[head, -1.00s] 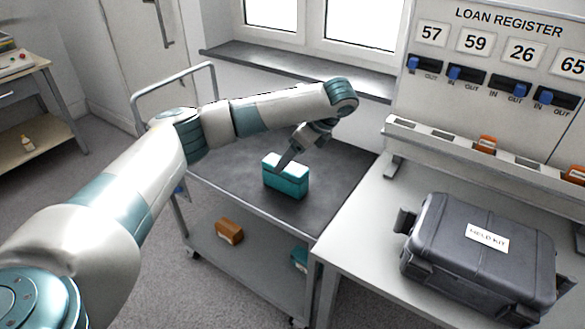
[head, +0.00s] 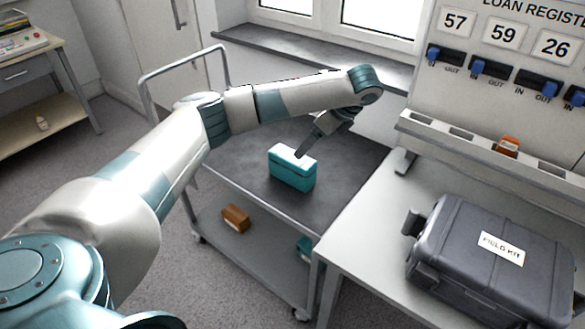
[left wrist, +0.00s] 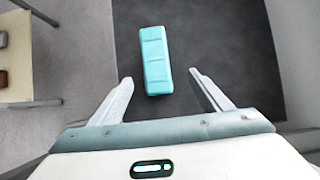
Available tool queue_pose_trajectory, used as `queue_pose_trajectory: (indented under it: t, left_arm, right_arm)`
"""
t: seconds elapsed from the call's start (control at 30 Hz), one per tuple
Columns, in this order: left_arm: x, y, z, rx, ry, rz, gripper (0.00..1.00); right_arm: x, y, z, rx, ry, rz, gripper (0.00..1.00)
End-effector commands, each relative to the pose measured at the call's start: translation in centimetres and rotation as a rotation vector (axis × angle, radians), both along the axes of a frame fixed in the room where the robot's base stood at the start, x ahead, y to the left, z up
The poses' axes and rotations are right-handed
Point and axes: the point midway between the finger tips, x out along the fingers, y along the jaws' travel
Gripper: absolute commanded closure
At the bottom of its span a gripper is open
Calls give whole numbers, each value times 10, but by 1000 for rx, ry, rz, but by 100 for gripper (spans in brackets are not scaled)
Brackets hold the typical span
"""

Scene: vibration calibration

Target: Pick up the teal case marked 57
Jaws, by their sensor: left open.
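A teal case (head: 292,172) stands on the dark top of a grey trolley; no number can be read on it. It also shows in the left wrist view (left wrist: 155,60), just beyond and between my fingertips. My left gripper (head: 304,150) is above and close beside the case in the head view. In the left wrist view my left gripper (left wrist: 161,83) is open, with its fingers apart on either side of the case's near end and nothing gripped. Another teal thing (head: 304,248) is partly hidden on the trolley's lower shelf. My right gripper is not in view.
The trolley top (head: 345,165) is otherwise clear. An orange-brown case (head: 235,218) lies on the lower shelf. A grey field kit box (head: 490,255) stands on the bench at right, below the loan register board (head: 520,50). A window sill (head: 300,50) runs behind the arm.

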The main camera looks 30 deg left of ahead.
Motion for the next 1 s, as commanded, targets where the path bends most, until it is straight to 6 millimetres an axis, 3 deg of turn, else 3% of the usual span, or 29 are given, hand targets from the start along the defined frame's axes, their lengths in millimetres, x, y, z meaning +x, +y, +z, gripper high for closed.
queue_pose_trajectory:
  t: [0.23, 0.6, 1.0]
  left_arm:
    - [0, 19, -38, -1, 4, 3, 29]
    - [2, 50, -86, 1, 4, 1, 29]
    - [3, 55, -95, 1, 1, 0, 29]
  right_arm:
    - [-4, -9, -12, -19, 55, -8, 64]
    - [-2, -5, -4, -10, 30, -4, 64]
    - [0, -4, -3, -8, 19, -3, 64]
